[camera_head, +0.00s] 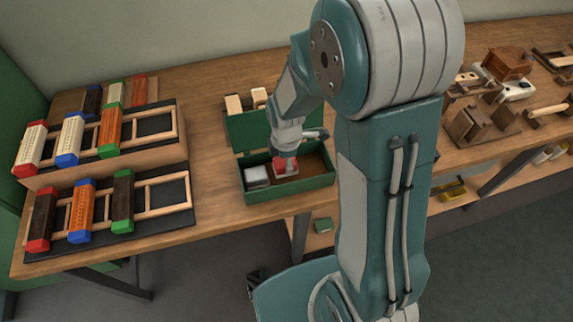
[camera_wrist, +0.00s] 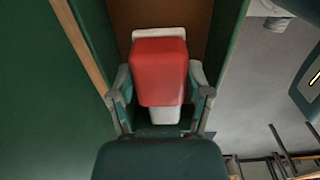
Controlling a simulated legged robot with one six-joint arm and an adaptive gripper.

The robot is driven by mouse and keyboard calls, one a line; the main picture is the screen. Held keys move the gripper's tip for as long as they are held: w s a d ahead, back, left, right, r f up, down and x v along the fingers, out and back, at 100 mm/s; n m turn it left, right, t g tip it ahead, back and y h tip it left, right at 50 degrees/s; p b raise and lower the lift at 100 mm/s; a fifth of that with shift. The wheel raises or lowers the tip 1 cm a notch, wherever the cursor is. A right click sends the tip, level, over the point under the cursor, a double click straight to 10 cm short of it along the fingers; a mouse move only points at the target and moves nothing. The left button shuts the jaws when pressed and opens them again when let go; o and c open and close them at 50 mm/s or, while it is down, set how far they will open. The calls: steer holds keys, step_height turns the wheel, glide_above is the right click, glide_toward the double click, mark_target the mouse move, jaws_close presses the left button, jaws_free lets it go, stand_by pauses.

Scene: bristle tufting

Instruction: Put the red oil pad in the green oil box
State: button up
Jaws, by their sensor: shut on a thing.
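The red oil pad (camera_wrist: 160,75) is between the two fingers of my gripper (camera_wrist: 160,98) in the wrist view, which are shut on it. A white part shows above and below the red. In the head view my gripper (camera_head: 287,158) points down into the open green oil box (camera_head: 290,188), with the red pad (camera_head: 284,167) at its tip inside the walls. I cannot tell whether the pad touches the box floor. The box lid (camera_head: 246,130) stands open at the back. A light grey-white block (camera_head: 256,176) lies in the left part of the box.
Two racks (camera_head: 100,135) holding brushes with red, blue and green ends stand on the left of the wooden bench (camera_head: 215,190). Pale blocks (camera_head: 234,104) lie behind the box. Wooden fixtures (camera_head: 485,125) stand at the right. The bench between racks and box is clear.

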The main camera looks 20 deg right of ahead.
steer(key=shift+f, duration=1.1)
steer(key=o, duration=1.2)
steer(key=shift+f, duration=0.1)
steer(key=shift+c, duration=0.2)
step_height(320, 180, up, 12)
steer(key=shift+s+r, duration=0.1)
steer(key=shift+r, duration=0.15)
steer(key=s+d+r+m+t, duration=0.3)
steer(key=s+r+m+t, duration=0.2)
steer(key=s+r+m, duration=0.9)
steer(key=shift+r+m+t, duration=0.15)
steer(key=shift+m+t, duration=0.15)
steer(key=shift+m, duration=1.7)
